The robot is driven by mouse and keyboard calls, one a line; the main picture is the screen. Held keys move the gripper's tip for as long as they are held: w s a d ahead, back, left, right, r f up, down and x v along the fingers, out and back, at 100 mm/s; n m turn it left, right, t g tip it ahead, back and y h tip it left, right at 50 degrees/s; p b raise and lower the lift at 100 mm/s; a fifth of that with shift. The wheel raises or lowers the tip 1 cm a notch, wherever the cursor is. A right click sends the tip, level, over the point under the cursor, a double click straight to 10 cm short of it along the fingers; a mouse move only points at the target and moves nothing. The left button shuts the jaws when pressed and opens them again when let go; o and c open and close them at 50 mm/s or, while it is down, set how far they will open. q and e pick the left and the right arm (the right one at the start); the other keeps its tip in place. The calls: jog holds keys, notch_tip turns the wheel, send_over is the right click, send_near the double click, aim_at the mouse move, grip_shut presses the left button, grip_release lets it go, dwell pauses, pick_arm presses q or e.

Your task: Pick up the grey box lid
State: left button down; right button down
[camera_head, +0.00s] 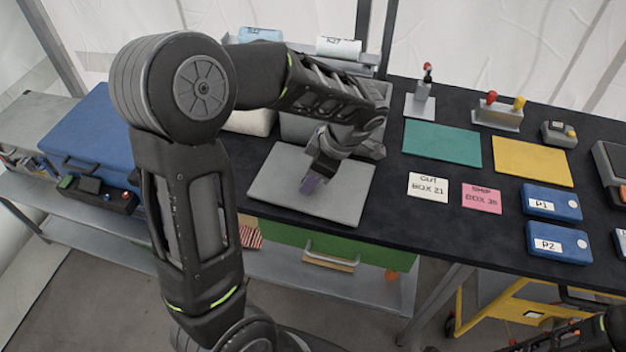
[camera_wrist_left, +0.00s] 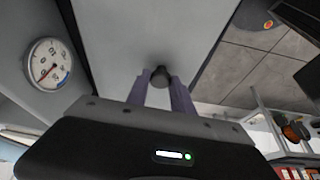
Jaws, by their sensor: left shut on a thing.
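The grey box lid (camera_head: 312,190) is a flat grey panel in front of the grey box (camera_head: 300,128), near the table's front edge. In the left wrist view the lid (camera_wrist_left: 150,35) fills the upper middle, with a dark round knob (camera_wrist_left: 160,76) on it. My left gripper (camera_head: 310,184) reaches down over the lid. Its purple fingers (camera_wrist_left: 160,92) are shut on the knob, one on each side. I cannot tell whether the lid touches the table or hangs just above it.
A blue case (camera_head: 95,135) stands at the left. A teal mat (camera_head: 442,143), a yellow mat (camera_head: 532,161), note cards (camera_head: 428,187) and blue boxes P1 (camera_head: 552,201) and P2 (camera_head: 558,243) lie to the right. A round gauge (camera_wrist_left: 47,65) shows in the left wrist view.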

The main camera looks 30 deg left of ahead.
pick_arm(q)
jog(key=shift+r, duration=0.15)
dwell(0.6)
jog(key=shift+w+r, duration=0.1)
jog(key=shift+r, duration=0.4)
notch_tip(320, 180, up, 6)
jog(key=shift+b, duration=0.7)
notch_tip(320, 180, up, 11)
jog(key=p, duration=0.8)
jog(key=shift+f, duration=0.15)
